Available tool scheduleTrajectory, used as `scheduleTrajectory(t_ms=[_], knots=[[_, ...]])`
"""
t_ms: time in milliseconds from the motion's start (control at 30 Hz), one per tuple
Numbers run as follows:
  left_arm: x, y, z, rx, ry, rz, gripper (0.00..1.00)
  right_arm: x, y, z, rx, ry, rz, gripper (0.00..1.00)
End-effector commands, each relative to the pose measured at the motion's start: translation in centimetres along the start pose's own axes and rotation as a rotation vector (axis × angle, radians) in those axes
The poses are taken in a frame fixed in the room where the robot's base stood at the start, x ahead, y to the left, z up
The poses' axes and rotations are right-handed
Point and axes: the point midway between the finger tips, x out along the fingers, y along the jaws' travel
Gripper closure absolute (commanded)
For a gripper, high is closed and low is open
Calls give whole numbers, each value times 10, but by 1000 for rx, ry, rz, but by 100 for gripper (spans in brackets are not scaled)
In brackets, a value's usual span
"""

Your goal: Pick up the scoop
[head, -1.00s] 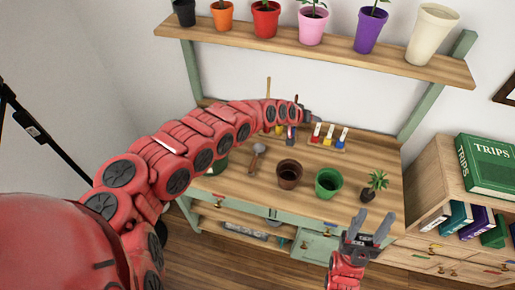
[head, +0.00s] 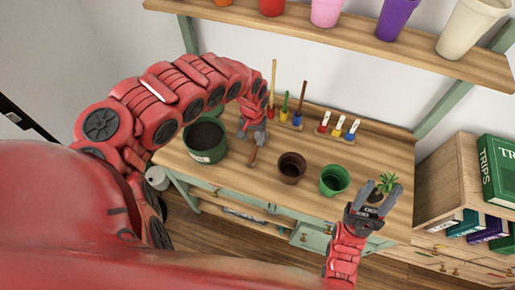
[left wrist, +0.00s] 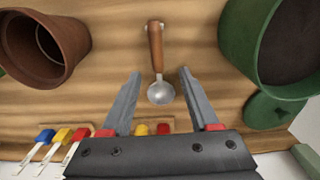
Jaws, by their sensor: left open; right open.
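The scoop (left wrist: 156,45) has a brown wooden handle and a round metal bowl. In the left wrist view it lies on the wooden bench top, handle pointing up the picture. In the head view only its handle (head: 253,156) shows clearly, below my left gripper (head: 252,134), which hides the bowl. My left gripper is open, pointing down over the scoop. In the left wrist view its fingers (left wrist: 160,76) stand on either side of the bowl without touching it. I cannot tell the height gap. My right gripper (head: 378,200) is open and empty near the front right of the bench.
A large green pot of soil (head: 205,141) stands left of the scoop, a brown pot (head: 291,168) and a green pot (head: 334,180) to its right. Long-handled tools (head: 285,108) and colored-label markers (head: 338,127) stand behind. A small plant (head: 388,181) is beside my right gripper.

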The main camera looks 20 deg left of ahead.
Motion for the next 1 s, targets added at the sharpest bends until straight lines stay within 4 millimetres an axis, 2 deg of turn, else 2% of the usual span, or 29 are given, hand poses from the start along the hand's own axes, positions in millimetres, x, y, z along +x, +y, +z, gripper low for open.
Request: scheduleTrajectory(t_ms=[100,367,700,1000], knots=[[17,1,0,1,-1,3,39,0,0,0,0,0,0,50],[32,2,1,1,-1,1,39,2,0,0,0,0,0,50],[72,7,7,1,-1,4,39,9,0,-2,0,0,0,50],[79,4,6,1,1,0,39,9,0,-2,0,0,0,50]])
